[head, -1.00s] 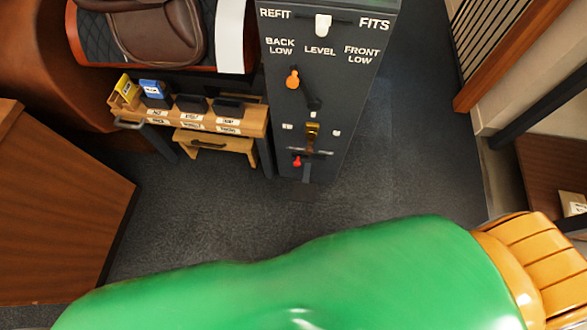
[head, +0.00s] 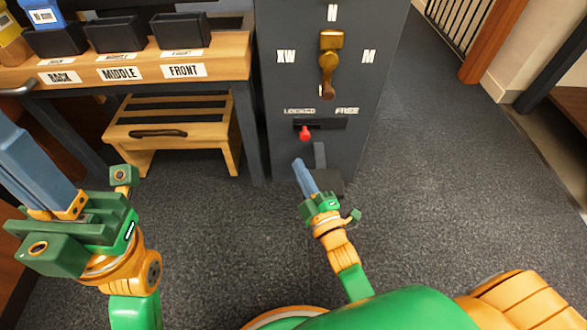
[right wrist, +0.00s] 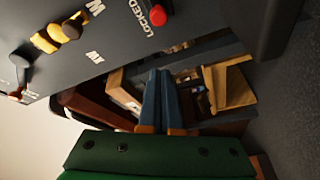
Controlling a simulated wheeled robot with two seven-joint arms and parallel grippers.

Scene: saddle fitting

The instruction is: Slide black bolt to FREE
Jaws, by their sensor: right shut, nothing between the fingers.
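The black bolt (head: 320,124) lies across the lower front of the dark grey cabinet, under the labels LOCKED on the left and FREE on the right. Its red knob (head: 305,133) is at the LOCKED end; it also shows in the right wrist view (right wrist: 158,13). My right gripper (head: 299,166) is shut and empty, just below the knob in the head view and apart from it. Its closed fingers show in the right wrist view (right wrist: 158,72). My left gripper (head: 14,130) is at the left edge, pointing up and left; whether its fingers are open is unclear.
A brass pointer (head: 328,65) sits above the bolt among the letters XW, N and M. A wooden bench (head: 220,62) with dark bins and a step stool (head: 190,112) stand left of the cabinet. The carpet (head: 430,200) at right is clear.

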